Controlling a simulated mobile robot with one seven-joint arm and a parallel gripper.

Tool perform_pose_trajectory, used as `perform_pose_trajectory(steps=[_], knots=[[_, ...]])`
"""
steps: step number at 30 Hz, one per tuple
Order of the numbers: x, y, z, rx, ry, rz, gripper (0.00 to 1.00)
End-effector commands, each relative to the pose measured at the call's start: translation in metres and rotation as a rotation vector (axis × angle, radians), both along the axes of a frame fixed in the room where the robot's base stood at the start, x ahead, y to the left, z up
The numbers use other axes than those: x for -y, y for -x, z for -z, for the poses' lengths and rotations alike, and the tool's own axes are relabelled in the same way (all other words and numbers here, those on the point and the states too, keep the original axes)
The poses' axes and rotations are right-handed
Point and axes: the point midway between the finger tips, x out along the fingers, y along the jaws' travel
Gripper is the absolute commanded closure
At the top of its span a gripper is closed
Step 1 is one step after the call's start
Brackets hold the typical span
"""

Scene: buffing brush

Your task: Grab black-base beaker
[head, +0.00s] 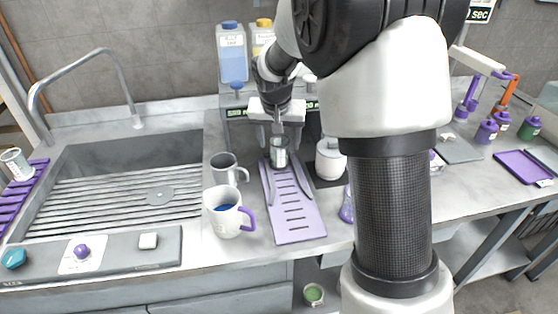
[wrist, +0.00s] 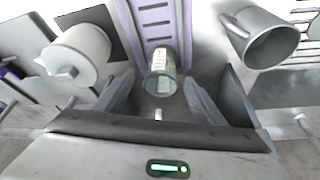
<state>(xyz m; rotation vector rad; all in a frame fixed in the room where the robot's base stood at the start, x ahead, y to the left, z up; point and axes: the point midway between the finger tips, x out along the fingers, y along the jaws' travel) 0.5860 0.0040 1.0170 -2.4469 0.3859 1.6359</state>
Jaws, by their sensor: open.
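A small clear beaker (head: 279,152) stands at the back end of a purple slotted tray (head: 296,222). In the wrist view the beaker (wrist: 161,82) shows a pale label, and the purple tray (wrist: 155,22) runs away behind it. I cannot make out the colour of its base. My gripper (wrist: 158,88) is open, with one grey finger to each side of the beaker. A gap shows between the beaker and the fingers, so it is not gripped. In the head view my arm reaches over the counter to the beaker and hides part of the scene behind it.
A grey metal mug (head: 226,168) and a white mug (head: 229,213) with blue liquid stand left of the tray. A white container (head: 330,160) stands close on its right. A dispenser with a blue-capped bottle (head: 232,55) is behind. The sink (head: 110,180) lies left.

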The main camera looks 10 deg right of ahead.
Motion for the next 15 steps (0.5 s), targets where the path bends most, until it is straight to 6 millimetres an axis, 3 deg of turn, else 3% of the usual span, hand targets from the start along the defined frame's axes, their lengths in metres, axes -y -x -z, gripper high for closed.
perform_pose_trajectory(steps=[9, 15], knots=[[0.002, -0.017, 0.038, -0.002, 0.000, 0.001, 0.37], [0.003, -0.021, 0.048, 0.001, -0.001, 0.001, 0.37]])
